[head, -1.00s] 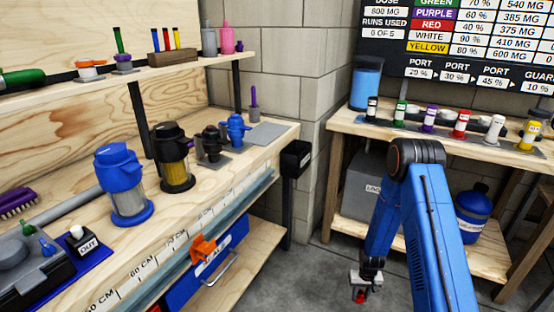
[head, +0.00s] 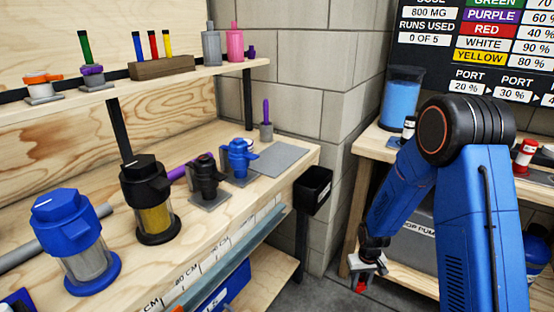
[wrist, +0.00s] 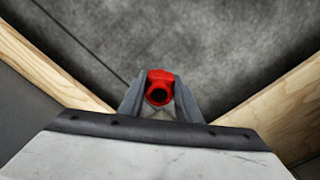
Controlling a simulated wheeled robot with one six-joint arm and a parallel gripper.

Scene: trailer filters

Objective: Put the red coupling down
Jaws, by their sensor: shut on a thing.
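The red coupling (wrist: 159,88) is a small red piece with a round dark opening, held between the two fingers of my gripper (wrist: 158,101) in the wrist view. In the head view my gripper (head: 366,274) hangs low at the end of the blue arm, in the gap between the left bench and the right bench, with the red coupling (head: 361,286) just showing under it. The grey floor lies below it in the wrist view. No bench top is directly under the coupling.
The left bench (head: 222,212) carries a blue filter (head: 73,240), a black filter (head: 148,200), a black coupling piece (head: 207,180), a blue one (head: 239,158) and a bare grey plate (head: 276,158). A black bin (head: 313,189) hangs at its end. The right bench (head: 372,142) holds a blue-filled container (head: 401,97).

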